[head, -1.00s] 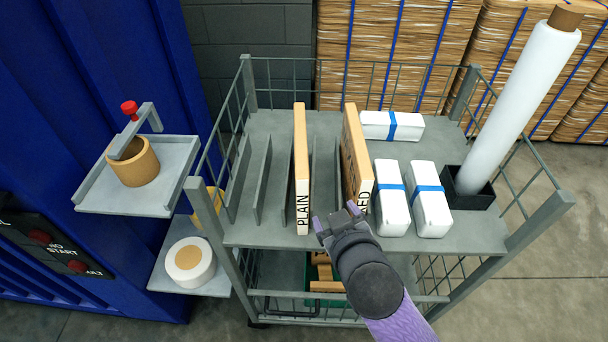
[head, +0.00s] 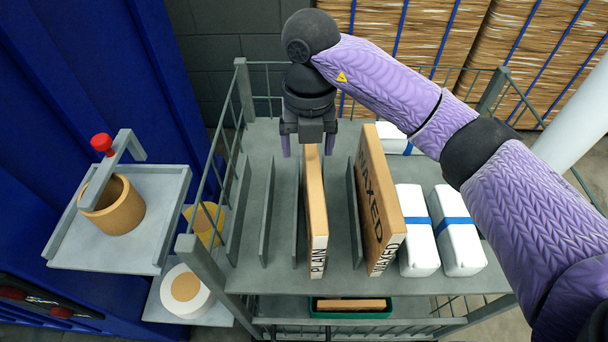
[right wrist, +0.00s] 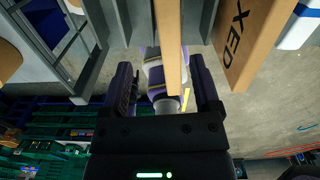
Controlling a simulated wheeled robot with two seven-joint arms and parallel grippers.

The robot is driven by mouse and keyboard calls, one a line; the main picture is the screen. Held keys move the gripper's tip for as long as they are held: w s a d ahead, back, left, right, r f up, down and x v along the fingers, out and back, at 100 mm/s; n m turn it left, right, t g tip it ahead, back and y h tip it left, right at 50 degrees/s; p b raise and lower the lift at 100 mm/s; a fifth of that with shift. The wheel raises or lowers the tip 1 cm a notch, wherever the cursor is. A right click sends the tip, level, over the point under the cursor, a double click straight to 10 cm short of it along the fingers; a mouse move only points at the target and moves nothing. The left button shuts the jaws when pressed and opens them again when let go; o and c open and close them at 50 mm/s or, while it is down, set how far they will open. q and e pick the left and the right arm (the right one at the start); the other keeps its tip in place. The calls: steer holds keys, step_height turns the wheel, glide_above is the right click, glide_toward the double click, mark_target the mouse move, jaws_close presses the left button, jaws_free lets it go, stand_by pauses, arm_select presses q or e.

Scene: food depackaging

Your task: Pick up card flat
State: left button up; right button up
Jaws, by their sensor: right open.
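Two tan card flats stand upright on edge between the grey dividers of the cart's top shelf: the one marked PLAIN (head: 316,215) and the larger-looking one marked WAXED (head: 378,205), which leans slightly. My right gripper (head: 308,150) is open and points down at the far end of the PLAIN flat. In the right wrist view, the PLAIN flat (right wrist: 168,40) runs between the open fingers (right wrist: 163,72), with a gap on each side. The WAXED flat (right wrist: 252,45) is to the right there. My left gripper is not in view.
Grey dividers (head: 266,210) stand close left of the PLAIN flat. White packs with blue bands (head: 458,235) lie to the right. Wire sides (head: 215,165) fence the cart. A white roll (head: 578,125) stands at right, partly behind my arm.

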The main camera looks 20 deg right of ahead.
mark_target(311, 174)
steer(key=f, duration=0.2)
steer(key=f+b, duration=0.1)
steer(key=f, duration=0.1)
steer(key=shift+s+d+f, duration=0.1)
steer(key=shift+s+d, duration=0.1)
steer(key=shift+s, duration=0.2)
steer(key=f, duration=0.3)
steer(key=f+b, duration=0.1)
steer(key=f, duration=0.1)
steer(key=shift+w+d+f, duration=0.2)
steer(key=shift+d+f, duration=0.05)
steer(key=shift+d, duration=0.1)
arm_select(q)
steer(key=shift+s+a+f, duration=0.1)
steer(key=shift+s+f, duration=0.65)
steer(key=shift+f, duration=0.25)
arm_select(e)
jaws_close()
